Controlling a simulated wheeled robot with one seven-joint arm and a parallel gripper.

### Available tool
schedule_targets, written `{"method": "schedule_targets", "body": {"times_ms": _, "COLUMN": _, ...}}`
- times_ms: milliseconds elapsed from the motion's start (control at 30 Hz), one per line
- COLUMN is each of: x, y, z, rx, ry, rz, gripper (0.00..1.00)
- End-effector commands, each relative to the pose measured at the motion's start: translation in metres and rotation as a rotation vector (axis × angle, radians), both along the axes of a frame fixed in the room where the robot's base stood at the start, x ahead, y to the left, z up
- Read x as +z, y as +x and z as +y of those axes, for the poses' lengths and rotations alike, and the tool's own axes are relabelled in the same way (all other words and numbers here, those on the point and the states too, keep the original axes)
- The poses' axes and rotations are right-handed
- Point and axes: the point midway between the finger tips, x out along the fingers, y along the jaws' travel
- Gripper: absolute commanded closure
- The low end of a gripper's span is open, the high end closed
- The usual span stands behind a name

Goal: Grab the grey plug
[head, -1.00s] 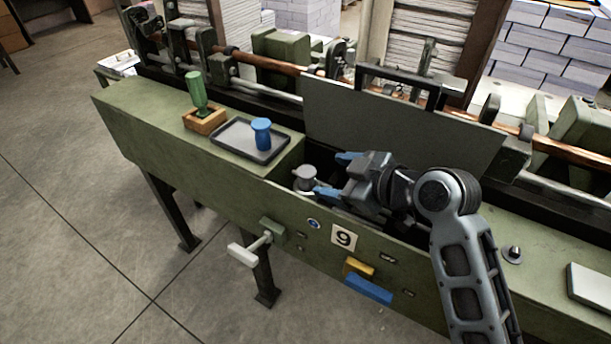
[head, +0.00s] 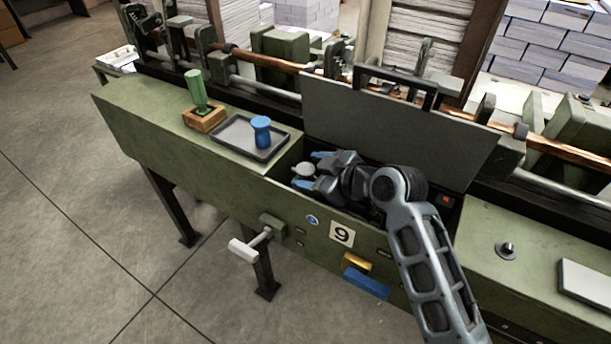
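The grey plug (head: 304,169) has a round, pale top and sits in the open compartment of the green machine bench, at its left end. My gripper (head: 309,170) has reached down into the compartment from the right. Its two blue-tipped fingers are spread, one on the far side and one on the near side of the plug. Whether either finger touches it cannot be told. The lower part of the plug is hidden by the compartment's front wall and the near finger.
A raised grey lid (head: 392,122) stands behind the compartment. Left of it, a dark tray (head: 229,138) holds a blue plug (head: 262,131). A green-handled stamp (head: 197,92) stands in a wooden block (head: 205,119). A white-handled crank (head: 243,252) juts from the front.

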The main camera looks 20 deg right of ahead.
Motion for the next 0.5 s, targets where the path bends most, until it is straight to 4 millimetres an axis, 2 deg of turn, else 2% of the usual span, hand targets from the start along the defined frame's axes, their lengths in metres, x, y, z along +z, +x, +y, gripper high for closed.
{"method": "schedule_targets", "body": {"times_ms": 67, "x": 0.0000, "y": -0.0001, "z": -0.0001, "rx": 0.000, "ry": 0.000, "rz": 0.000, "gripper": 0.42}}
{"method": "schedule_targets", "body": {"times_ms": 500, "x": 0.0000, "y": -0.0003, "z": -0.0002, "rx": 0.000, "ry": 0.000, "rz": 0.000, "gripper": 0.84}}
